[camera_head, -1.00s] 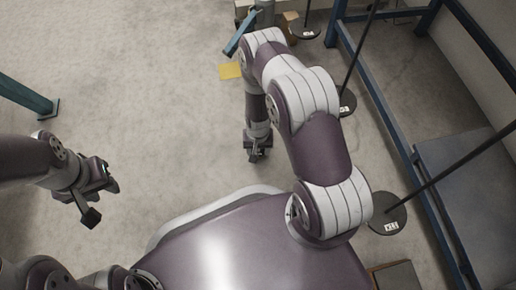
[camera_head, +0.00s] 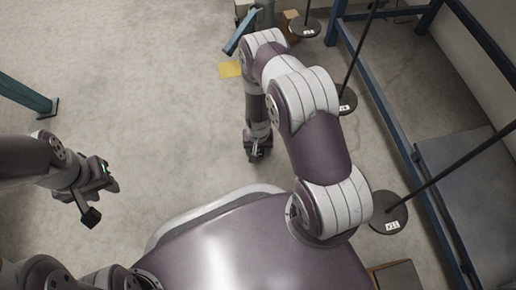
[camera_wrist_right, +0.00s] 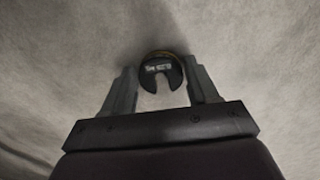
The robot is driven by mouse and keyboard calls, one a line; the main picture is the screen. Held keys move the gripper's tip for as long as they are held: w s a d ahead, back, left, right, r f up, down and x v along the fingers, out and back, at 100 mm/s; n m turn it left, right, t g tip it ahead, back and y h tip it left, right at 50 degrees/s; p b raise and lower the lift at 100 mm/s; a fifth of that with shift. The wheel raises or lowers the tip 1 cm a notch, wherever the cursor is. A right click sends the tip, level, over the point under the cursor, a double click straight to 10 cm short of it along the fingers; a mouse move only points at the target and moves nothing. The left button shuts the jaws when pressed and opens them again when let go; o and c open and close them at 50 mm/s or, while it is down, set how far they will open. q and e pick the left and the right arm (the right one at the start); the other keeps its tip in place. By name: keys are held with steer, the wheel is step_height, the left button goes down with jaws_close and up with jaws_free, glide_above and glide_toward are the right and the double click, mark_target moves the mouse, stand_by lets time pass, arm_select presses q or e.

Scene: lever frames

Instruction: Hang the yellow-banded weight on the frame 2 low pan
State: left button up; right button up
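The yellow-banded weight (camera_wrist_right: 162,72) is a dark slotted disc with a pale label and a thin yellowish rim in the right wrist view. It sits between the fingertips of my right gripper (camera_wrist_right: 162,80), whose fingers appear to touch its sides. In the head view my right gripper (camera_head: 257,153) points down over open floor; the weight is too small to make out there. My left gripper (camera_head: 102,200) is open and empty at the left. Dark round pans hang on rods at the right: a near one (camera_head: 388,213), a middle one (camera_head: 347,103) and a far one (camera_head: 304,30). I cannot tell which is the frame 2 low pan.
Blue frame beams (camera_head: 385,110) run along the right side. A yellow patch (camera_head: 230,70) lies on the floor beyond my right gripper, near boxes at the back. A teal post (camera_head: 30,95) stands at the left. The middle floor is clear.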

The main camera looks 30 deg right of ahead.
steer(key=shift+o, duration=1.2)
steer(key=shift+r, duration=0.1)
step_height(320, 180, up, 12)
steer(key=p, duration=0.9)
steer(key=shift+r+p, duration=0.25)
steer(key=shift+p, duration=0.1)
